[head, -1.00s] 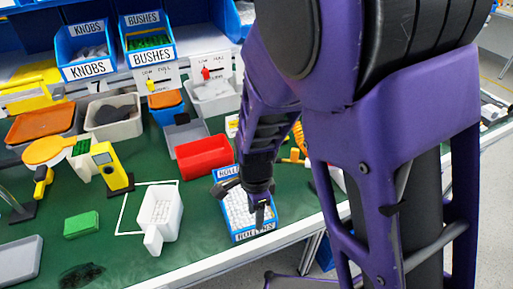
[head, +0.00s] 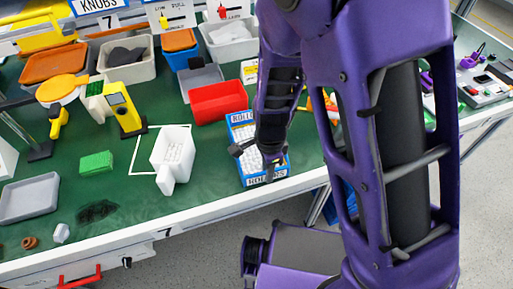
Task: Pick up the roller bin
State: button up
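The roller bin is a blue bin (head: 284,163) with white "ROLLERS" labels and small white pieces inside. It stands on the green table near the front edge in the head view. My gripper (head: 255,163) points down over the bin, with its dark fingers spread apart, one towards the left side and one towards the front right. It looks open. My arm and gripper hide much of the bin's middle and right side. I cannot tell whether the fingers touch the bin.
A white handled container (head: 169,178) with white pieces stands to the left in a white outline. A red bin (head: 218,102) stands just behind. A yellow device (head: 124,112), a green block (head: 97,162) and a grey tray (head: 28,198) lie further left. The table's front edge is close.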

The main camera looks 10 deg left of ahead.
grip_shut()
dwell(1.1)
